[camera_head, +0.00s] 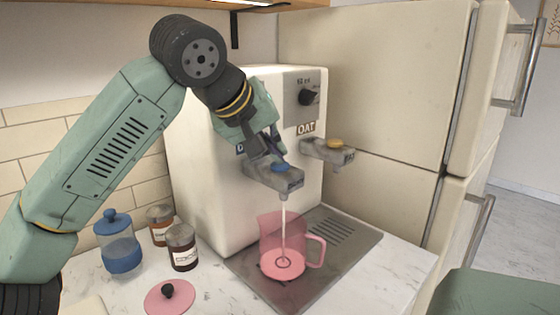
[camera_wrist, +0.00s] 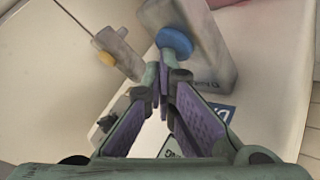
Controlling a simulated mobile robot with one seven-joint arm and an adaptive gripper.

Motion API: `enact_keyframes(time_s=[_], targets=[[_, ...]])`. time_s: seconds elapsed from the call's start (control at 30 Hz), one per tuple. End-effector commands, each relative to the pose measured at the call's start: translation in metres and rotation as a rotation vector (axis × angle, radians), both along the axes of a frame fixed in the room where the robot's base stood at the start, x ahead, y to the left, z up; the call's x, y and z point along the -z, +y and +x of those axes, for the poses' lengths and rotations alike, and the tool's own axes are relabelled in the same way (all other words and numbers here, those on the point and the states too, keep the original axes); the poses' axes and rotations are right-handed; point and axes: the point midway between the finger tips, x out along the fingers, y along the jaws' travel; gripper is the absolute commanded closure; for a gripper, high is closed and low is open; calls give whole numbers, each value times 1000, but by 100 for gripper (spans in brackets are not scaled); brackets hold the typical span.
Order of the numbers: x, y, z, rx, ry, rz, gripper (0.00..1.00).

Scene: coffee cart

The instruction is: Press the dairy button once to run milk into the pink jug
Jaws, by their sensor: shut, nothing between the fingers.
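The pink jug (camera_head: 270,245) stands upright on the drip tray, its handle to the right. A thin white stream falls from the left spout (camera_head: 272,177) into it, and a little liquid shows at the bottom. The blue dairy button (camera_head: 281,167) sits on top of that spout; it also shows in the wrist view (camera_wrist: 174,41). My gripper (camera_head: 280,160) is shut and empty, fingertips at the blue button. In the wrist view my gripper (camera_wrist: 163,62) has its tips at the button's near edge; contact is hard to tell. The dairy label is partly hidden.
The right spout (camera_head: 328,151) has a yellow button (camera_head: 335,143) beside an OAT label (camera_head: 306,128). The drip tray (camera_head: 360,240) is clear right of the jug. A blue jar (camera_head: 118,250), two brown-filled jars (camera_head: 182,248) and a pink lid (camera_head: 168,299) stand at left. A fridge (camera_head: 400,90) is behind.

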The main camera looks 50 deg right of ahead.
Motion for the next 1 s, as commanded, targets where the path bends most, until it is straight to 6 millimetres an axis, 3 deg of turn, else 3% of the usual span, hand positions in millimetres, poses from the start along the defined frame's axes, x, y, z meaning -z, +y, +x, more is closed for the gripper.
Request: enact_keyframes(time_s=[0.27, 0.67, 1.0], targets=[[-17, 0, 1, -1, -1, 1, 100], [-18, 0, 1, -1, 0, 1, 100], [-49, 0, 1, -1, 0, 1, 100]])
